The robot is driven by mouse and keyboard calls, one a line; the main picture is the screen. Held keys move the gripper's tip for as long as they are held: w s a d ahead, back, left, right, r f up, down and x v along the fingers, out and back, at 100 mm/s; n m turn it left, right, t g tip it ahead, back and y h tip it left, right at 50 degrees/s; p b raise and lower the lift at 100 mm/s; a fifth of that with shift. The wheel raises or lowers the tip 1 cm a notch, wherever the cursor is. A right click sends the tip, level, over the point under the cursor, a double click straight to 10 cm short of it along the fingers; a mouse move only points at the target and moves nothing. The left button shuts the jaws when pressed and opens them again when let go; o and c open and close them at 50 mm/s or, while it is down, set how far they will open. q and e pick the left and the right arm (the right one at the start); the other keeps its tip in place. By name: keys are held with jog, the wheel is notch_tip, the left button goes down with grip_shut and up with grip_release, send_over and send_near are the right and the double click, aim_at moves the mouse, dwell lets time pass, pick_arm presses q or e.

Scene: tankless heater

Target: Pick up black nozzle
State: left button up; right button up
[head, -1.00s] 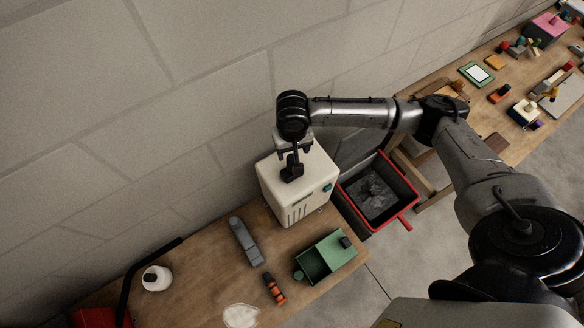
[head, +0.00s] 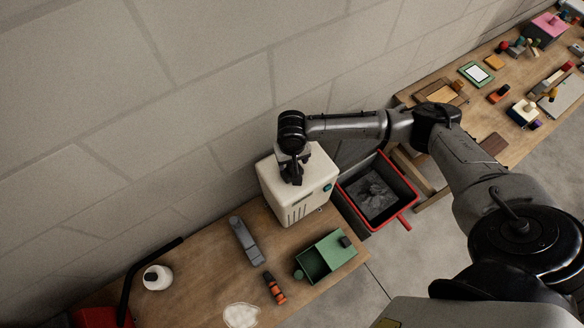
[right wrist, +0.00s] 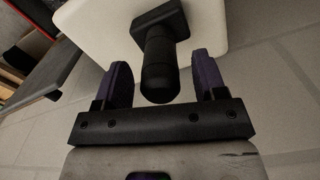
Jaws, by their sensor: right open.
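The black nozzle (right wrist: 160,70) stands on the top of the cream heater box (head: 318,190). In the right wrist view its rounded end lies between the two fingers of my right gripper (right wrist: 163,80). The fingers are open, with a gap on each side of the nozzle. In the head view my right gripper (head: 293,172) is directly over the box top and largely hides the nozzle. My left gripper is not in view.
A grey tool (head: 244,240), an orange and black tool (head: 274,288), a green open box (head: 345,262) and a white bottle (head: 156,278) are on the wooden table. A red-rimmed bin (head: 409,193) is right of the heater. The wall is close behind.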

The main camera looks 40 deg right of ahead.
jog(key=c, duration=1.2)
jog(key=shift+r, duration=0.15)
jog(key=shift+r, duration=0.25)
jog(key=r, duration=0.3)
jog(key=shift+s+d+r, duration=0.1)
jog(key=shift+s+r, duration=0.15)
jog(key=shift+r, duration=0.05)
jog(key=s+d+r, duration=0.3)
jog(key=s+r, duration=0.3)
jog(key=s, duration=0.4)
jog(key=shift+s+r+b, duration=0.3)
jog(key=shift+s+b, duration=0.05)
jog(key=shift+b, duration=0.1)
